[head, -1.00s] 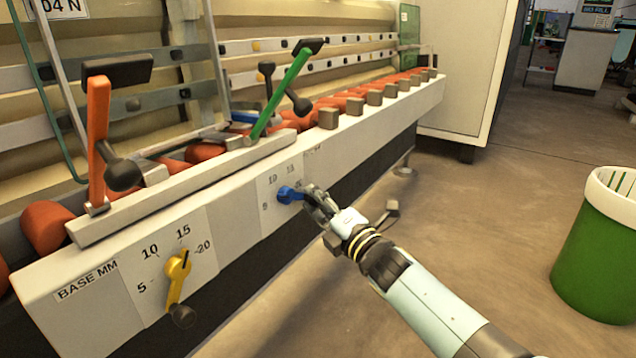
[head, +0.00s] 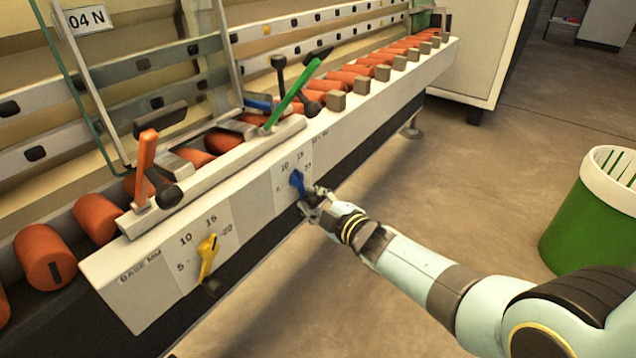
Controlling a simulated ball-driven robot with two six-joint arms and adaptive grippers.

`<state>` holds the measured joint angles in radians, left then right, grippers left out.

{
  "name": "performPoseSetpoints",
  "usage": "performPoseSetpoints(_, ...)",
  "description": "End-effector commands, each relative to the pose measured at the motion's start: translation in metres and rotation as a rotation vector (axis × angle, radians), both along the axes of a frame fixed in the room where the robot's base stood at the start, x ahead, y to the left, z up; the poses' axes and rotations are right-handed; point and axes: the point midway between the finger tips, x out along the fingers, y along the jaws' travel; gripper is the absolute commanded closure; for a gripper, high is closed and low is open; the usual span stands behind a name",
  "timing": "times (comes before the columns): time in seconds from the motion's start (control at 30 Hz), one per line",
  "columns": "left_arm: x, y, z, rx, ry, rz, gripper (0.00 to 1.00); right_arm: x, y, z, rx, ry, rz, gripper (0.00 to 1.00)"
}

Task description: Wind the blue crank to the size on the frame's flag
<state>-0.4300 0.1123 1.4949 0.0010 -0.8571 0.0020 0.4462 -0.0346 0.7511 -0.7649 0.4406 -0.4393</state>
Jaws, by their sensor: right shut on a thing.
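The blue crank (head: 297,181) sits on a small white dial plate on the front of the rail, with marks around it that include 10 and 15. Its arm slopes down and slightly right from the hub. My right gripper (head: 314,203) is shut on the crank's lower end, and its fingers hide the knob. The exact mark the crank points to is too small to tell. A framed glass pane (head: 135,95) stands behind the rail. My left gripper is out of view.
A yellow crank (head: 207,255) on a larger dial is to the left, beside the "BASE MM" label. Orange (head: 145,160) and green (head: 292,94) levers stand above the rail. A green bin (head: 596,215) is at right on open floor.

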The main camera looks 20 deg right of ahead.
Motion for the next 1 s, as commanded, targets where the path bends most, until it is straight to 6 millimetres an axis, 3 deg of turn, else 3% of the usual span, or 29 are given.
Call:
performPoseSetpoints(0.2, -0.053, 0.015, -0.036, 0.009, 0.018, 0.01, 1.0, -0.006, 0.008, 0.004, 0.161, 0.126, 0.0, 1.0)
performPoseSetpoints(0.47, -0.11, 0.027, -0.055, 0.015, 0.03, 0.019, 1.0, -0.014, 0.019, 0.003, 0.351, 0.274, 0.001, 1.0)
performPoseSetpoints(1.0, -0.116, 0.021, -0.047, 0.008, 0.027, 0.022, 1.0, -0.024, 0.031, 0.004, 0.573, 0.448, -0.001, 1.0)
